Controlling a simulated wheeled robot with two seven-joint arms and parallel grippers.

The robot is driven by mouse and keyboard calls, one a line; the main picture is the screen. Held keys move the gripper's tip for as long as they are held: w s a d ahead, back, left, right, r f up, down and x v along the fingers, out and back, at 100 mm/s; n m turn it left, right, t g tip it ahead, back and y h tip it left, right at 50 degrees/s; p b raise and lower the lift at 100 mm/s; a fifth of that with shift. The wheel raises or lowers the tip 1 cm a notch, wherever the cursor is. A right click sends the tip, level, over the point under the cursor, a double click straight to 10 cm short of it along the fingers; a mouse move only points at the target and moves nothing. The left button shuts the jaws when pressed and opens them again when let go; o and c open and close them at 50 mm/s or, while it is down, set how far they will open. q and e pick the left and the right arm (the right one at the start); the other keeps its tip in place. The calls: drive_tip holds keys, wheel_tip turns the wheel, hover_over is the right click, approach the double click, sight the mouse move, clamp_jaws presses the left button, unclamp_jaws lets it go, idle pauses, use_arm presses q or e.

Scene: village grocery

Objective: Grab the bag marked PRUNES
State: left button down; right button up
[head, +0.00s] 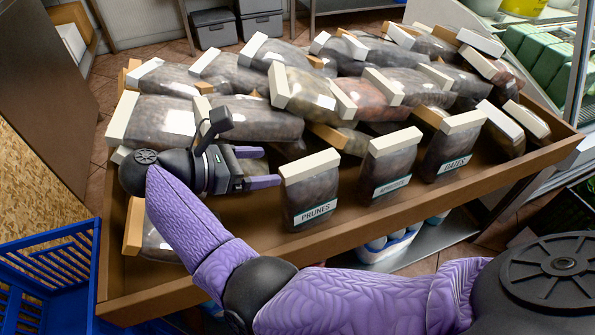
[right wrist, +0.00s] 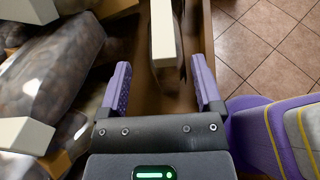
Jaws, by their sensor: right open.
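The bag marked PRUNES (head: 310,192) stands upright at the front of the wooden display tray, with a cream top strip and dark contents. My right gripper (head: 272,167) is open and level, just left of this bag, its fingers pointing at the bag's side. In the right wrist view a bag seen from above, with a cream strip (right wrist: 163,38), lies ahead between the lines of the open fingers (right wrist: 160,78). It appears to be the PRUNES bag; its label is hidden there. Nothing is between the fingers. My left gripper is not in view.
A bag marked APRICOTS (head: 388,168) and one marked DATES (head: 453,145) stand to the right. Several bags lie heaped behind, close to my gripper. The wooden tray (head: 400,215) has a raised front edge. A blue crate (head: 50,265) is at lower left.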

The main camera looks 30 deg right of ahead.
sight(292, 168)
drive_tip(key=x, duration=0.5)
drive_tip(key=b+x, duration=0.1)
drive_tip(key=x, duration=0.2)
drive_tip(key=shift+s+d+f, duration=0.1)
drive_tip(key=shift+s+f, duration=0.1)
drive_tip(key=shift+f, duration=0.25)
clamp_jaws()
idle(0.6)
